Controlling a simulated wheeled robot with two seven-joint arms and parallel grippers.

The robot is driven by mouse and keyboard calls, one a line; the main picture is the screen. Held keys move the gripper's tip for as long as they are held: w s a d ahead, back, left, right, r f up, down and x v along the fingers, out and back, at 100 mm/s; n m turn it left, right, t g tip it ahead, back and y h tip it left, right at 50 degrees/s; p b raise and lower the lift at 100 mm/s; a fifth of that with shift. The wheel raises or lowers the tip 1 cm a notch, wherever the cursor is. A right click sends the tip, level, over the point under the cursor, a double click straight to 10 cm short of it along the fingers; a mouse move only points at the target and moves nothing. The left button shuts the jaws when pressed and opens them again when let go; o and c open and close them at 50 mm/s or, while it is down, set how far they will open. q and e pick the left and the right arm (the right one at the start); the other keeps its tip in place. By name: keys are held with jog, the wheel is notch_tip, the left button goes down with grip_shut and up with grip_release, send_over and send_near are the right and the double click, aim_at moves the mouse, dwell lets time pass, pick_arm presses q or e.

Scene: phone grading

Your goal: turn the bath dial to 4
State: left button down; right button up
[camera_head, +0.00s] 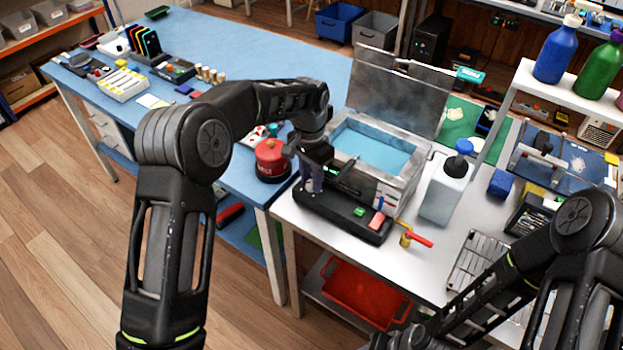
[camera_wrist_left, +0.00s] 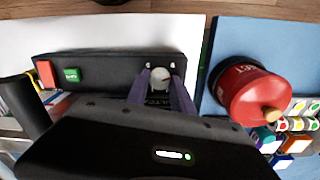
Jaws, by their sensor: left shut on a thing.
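The ultrasonic bath (camera_head: 405,185) is a metal tank of blue liquid with its lid raised at the back. Its black control panel (camera_head: 350,222) runs along the front, with a green button (camera_head: 359,211) and a red switch (camera_head: 377,220). The bath dial (camera_wrist_left: 161,72) is a pale round knob on the panel in the left wrist view. My left gripper (camera_head: 313,180) is over the panel's left end, its purple fingers shut around the dial. The dial's numbers cannot be read. My right arm (camera_head: 560,240) shows at the lower right; its gripper fingers are not visible.
A red round can (camera_head: 270,158) stands on the blue table close to my left gripper. A white bottle with a blue cap (camera_head: 446,185) stands right of the bath. A red-handled valve (camera_head: 416,238) is at the panel's right. A red bin (camera_head: 362,290) is below.

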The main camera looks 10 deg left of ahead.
aim_at(311, 182)
pick_arm(q)
jog(key=shift+m, duration=1)
jog(key=c, duration=1.1)
grip_release()
jog(key=shift+w+a+r+b, duration=0.1)
jog(key=shift+r+b, duration=0.5)
jog(key=shift+r, duration=3.3)
